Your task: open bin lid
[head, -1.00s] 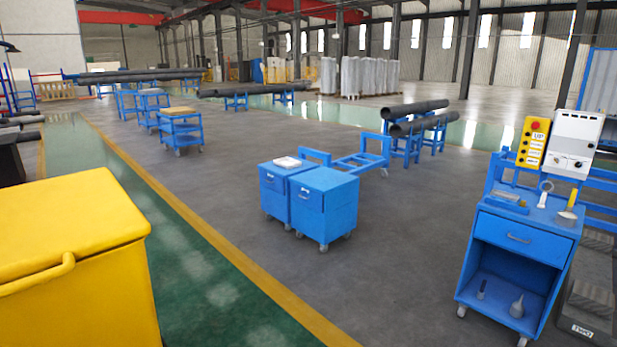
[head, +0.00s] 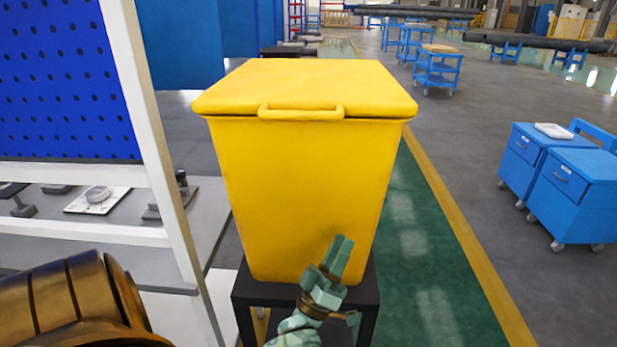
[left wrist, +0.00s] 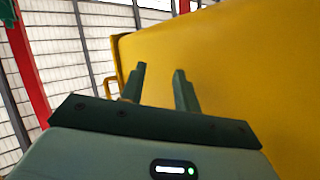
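The yellow bin (head: 305,190) stands upright in the middle of the head view. Its yellow lid (head: 305,84) lies shut on top. A bar handle (head: 301,113) runs along the lid's front edge. My left gripper (head: 342,250) is in front of the bin's lower front, well below the handle and a little right of it. In the left wrist view my left gripper (left wrist: 160,82) has its two fingers apart with nothing between them. The bin wall (left wrist: 240,80) fills the right side there, and the handle (left wrist: 110,88) shows small beyond the left finger. My right gripper is not in view.
The bin rests on a black stand (head: 360,300). A white-framed rack (head: 150,130) with a blue pegboard (head: 65,80) and shelves is close on the left. Blue cabinets (head: 565,185) stand at the right. The green floor lane (head: 425,240) right of the bin is clear.

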